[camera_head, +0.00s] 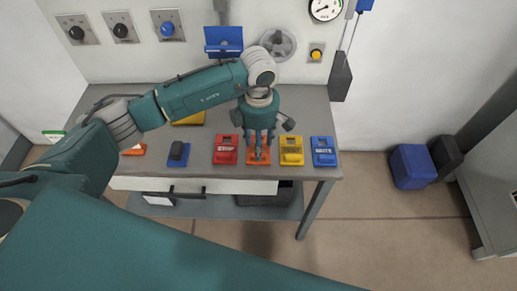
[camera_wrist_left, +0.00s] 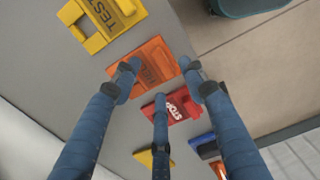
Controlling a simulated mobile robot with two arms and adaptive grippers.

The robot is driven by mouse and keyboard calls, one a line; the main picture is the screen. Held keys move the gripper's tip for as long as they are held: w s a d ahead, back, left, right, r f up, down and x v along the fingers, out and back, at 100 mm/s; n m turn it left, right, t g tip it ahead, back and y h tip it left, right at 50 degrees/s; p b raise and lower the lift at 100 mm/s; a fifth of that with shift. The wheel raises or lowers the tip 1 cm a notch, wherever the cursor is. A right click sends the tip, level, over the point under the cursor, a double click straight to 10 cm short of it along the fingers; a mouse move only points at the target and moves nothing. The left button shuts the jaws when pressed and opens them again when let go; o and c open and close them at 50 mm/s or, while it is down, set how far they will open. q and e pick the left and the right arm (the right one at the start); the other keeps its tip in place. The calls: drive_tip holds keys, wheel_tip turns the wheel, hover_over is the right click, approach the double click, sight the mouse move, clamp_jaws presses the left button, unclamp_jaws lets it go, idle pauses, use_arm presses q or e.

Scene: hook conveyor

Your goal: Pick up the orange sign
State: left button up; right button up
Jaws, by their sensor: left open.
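The orange sign (camera_head: 264,161) lies flat on the grey table near its front edge, between a red sign and a yellow sign. It also shows in the left wrist view (camera_wrist_left: 152,58), with its lettering hard to read. My left gripper (camera_head: 258,148) points down right above the orange sign and partly hides it. In the left wrist view the fingers of this gripper (camera_wrist_left: 160,82) are spread apart around the sign, with nothing held between them. I cannot tell whether the fingertips touch it. My right gripper is not in view.
A red STOP sign (camera_head: 226,149), a yellow TEST sign (camera_head: 291,151) and a blue sign (camera_head: 324,151) lie close by in the same row. A dark block on a blue base (camera_head: 178,154) is further left. A blue wall holder (camera_head: 223,41) hangs behind the table (camera_head: 308,115).

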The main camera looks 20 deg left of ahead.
use_arm(q)
wheel_tip(320, 180, down, 4)
drive_tip(key=shift+s+r+p, duration=0.1)
drive_tip(key=shift+r+p, duration=0.1)
drive_tip(key=shift+p, duration=0.45)
drive_tip(key=shift+f, duration=0.25)
clamp_jaws()
drive_tip(key=shift+r, duration=0.2)
drive_tip(key=shift+r, duration=0.3)
wheel_tip(320, 180, up, 18)
drive_tip(key=b, duration=0.5)
drive_tip(key=s+a+f+m, duration=0.1)
drive_tip(key=s+a+m, duration=0.1)
drive_tip(key=s+m, duration=0.5)
drive_tip(key=s+a+f+m, duration=0.1)
drive_tip(key=s+m, duration=0.6)
drive_tip(key=m, duration=0.7)
drive_tip(key=shift+s+a+f, duration=0.2)
drive_tip(key=shift+a+f, duration=0.15)
drive_tip(key=shift+a, duration=0.25)
